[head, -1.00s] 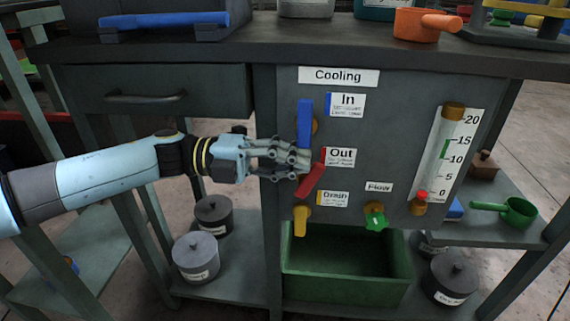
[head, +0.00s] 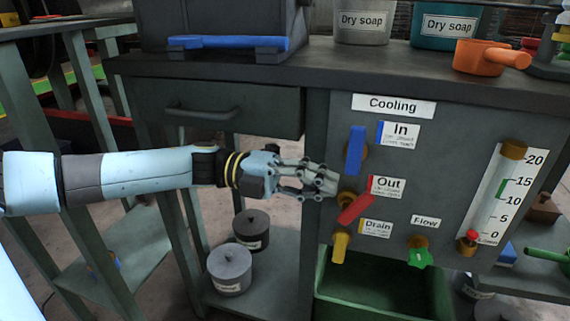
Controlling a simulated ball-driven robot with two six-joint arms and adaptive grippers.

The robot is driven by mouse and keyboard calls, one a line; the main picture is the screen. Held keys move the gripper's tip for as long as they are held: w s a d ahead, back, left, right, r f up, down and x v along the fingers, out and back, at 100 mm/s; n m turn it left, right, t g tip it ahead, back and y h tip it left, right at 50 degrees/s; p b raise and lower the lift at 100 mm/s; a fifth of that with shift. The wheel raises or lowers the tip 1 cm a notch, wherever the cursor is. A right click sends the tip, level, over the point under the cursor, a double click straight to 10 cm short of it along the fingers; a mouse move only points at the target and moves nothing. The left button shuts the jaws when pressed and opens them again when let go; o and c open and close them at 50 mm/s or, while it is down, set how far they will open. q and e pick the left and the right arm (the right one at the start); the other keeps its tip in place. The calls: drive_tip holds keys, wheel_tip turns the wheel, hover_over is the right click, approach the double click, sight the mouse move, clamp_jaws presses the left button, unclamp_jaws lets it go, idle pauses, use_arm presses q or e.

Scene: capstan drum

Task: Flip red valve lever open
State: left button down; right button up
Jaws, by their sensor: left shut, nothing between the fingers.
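The red valve lever (head: 356,209) is on the grey Cooling panel (head: 450,130), beside the label marked Out (head: 386,187). It is tilted, its upper end to the right and its lower end to the left. Its brass pivot (head: 347,198) shows at its upper left. My left gripper (head: 333,186) is shut and empty, just above and left of the lever. I cannot tell whether its fingertips touch the lever. My right gripper is not in view.
A blue lever (head: 355,150) stands nearly upright above the red one. A yellow Drain lever (head: 340,247) and a green Flow knob (head: 419,257) are below. A gauge tube (head: 495,195) is at right. A green bin (head: 370,308) is under the panel.

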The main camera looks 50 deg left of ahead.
use_arm(q)
drive_tip(key=v, duration=0.8)
drive_tip(key=shift+a, duration=0.2)
